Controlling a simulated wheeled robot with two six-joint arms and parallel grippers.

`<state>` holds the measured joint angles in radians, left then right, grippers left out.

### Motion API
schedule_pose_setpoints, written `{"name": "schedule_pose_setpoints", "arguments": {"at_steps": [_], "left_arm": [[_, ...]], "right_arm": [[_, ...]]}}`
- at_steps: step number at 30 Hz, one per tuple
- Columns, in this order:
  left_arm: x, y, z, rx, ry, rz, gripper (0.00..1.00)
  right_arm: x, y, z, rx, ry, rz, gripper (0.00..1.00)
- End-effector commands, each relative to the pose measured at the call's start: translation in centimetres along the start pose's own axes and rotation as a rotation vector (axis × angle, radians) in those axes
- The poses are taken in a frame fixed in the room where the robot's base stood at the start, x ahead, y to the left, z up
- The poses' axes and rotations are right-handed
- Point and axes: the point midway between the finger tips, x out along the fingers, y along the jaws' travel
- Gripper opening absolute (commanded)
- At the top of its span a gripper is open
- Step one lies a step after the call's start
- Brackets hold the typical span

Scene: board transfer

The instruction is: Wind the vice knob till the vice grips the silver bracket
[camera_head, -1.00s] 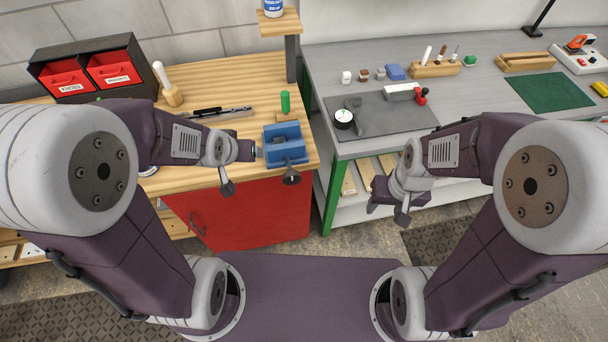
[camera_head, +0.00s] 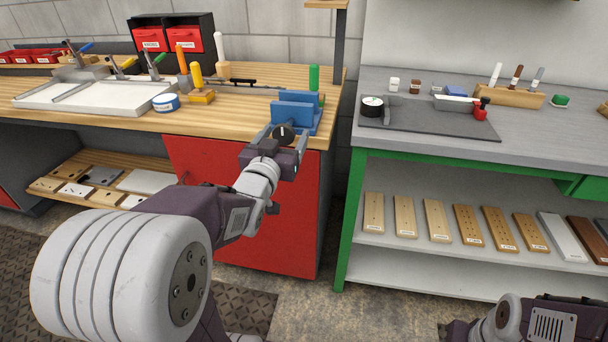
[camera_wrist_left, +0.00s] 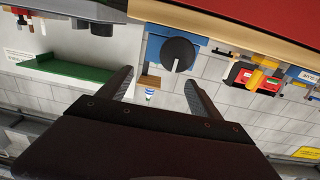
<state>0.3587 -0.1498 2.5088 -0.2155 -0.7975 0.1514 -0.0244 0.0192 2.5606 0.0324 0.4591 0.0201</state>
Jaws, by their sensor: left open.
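The blue vice (camera_head: 297,112) stands at the right front corner of the wooden bench, its dark round knob (camera_head: 284,135) facing me. In the left wrist view the knob (camera_wrist_left: 178,54) shows a pale line, with the blue vice (camera_wrist_left: 157,48) behind it. My left gripper (camera_head: 286,142) is open in front of the knob. In the wrist view its fingers (camera_wrist_left: 158,84) are spread and empty, with the knob just beyond the tips. I cannot make out a silver bracket between the jaws. My right gripper (camera_head: 459,331) is partly cut off at the bottom edge; its fingers are unclear.
A green upright handle (camera_head: 314,78) stands behind the vice. A yellow-handled tool (camera_head: 197,78) and a blue-and-white tin (camera_head: 166,103) stand to its left. Across a gap, the grey bench (camera_head: 540,128) bears a dark mat (camera_head: 420,120) with a dial gauge (camera_head: 372,106).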

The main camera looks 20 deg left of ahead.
Motion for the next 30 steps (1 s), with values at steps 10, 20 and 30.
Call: {"name": "schedule_pose_setpoints", "arguments": {"at_steps": [10, 20, 30], "left_arm": [[0.1, -1.4, 2.5, 0.0, 0.004, -0.031, 0.74], [6.3, -1.5, 2.7, -0.001, 0.003, -0.031, 0.74], [9.0, -1.6, 2.5, 0.0, 0.003, -0.031, 0.74]], "right_arm": [[2.7, 0.0, 0.2, 0.0, 0.002, 0.0, 0.52], [3.8, 0.1, 0.3, 0.0, 0.001, 0.0, 0.52], [4.0, 0.1, 0.4, 0.0, 0.001, 0.0, 0.52]]}}
